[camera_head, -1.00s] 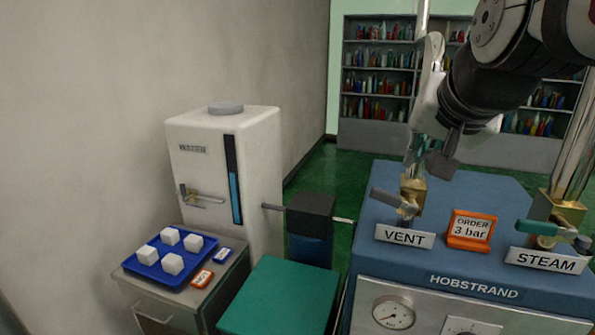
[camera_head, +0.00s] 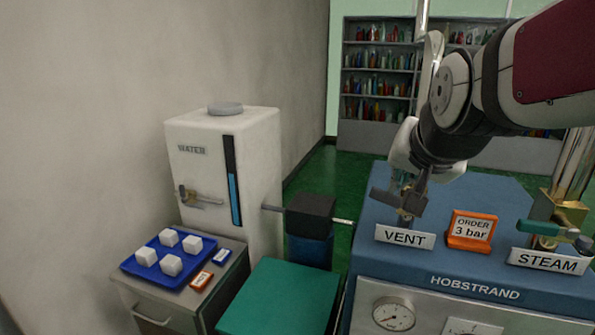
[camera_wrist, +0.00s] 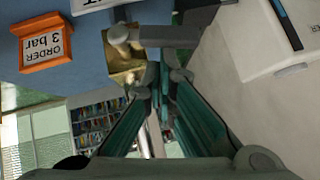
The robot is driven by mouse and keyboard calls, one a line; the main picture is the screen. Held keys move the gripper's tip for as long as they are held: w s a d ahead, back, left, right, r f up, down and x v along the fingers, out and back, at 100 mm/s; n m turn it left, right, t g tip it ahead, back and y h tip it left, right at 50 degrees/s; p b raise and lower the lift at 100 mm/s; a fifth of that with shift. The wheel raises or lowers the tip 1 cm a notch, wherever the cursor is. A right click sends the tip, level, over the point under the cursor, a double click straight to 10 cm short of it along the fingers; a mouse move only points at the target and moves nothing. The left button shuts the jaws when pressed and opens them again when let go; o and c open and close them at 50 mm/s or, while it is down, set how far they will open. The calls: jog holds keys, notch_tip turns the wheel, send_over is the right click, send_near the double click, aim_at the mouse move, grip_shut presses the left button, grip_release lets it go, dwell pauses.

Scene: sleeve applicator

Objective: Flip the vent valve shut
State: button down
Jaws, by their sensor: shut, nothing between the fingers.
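The vent valve is a brass block (camera_wrist: 122,68) with a grey lever (camera_head: 384,201), behind the VENT sign (camera_head: 404,237) on the blue machine top. The lever sticks out to the left in the head view. In the wrist view the lever (camera_wrist: 172,37) lies across the top of the picture, just beyond the fingertips. My gripper (camera_head: 417,193) is shut and empty, low in front of the brass block and hiding most of it in the head view. In the wrist view my gripper (camera_wrist: 159,84) is beside the block. I cannot tell whether it touches the lever.
The orange order sign (camera_head: 470,230) reading 3 bar stands right of the vent valve. The steam valve's green lever (camera_head: 538,227) and STEAM sign (camera_head: 548,262) are farther right. The white water tank (camera_head: 225,180) stands left, beside a blue tray (camera_head: 150,262) of white cubes.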

jog(key=a+f+h+b, duration=0.1)
jog(key=b, duration=0.1)
jog(key=shift+w+n+g+b, duration=0.35)
jog(key=shift+n+g+b, duration=0.05)
jog(key=shift+a+f+b, duration=0.1)
jog(key=shift+a+b, duration=0.1)
jog(key=shift+b, duration=0.4)
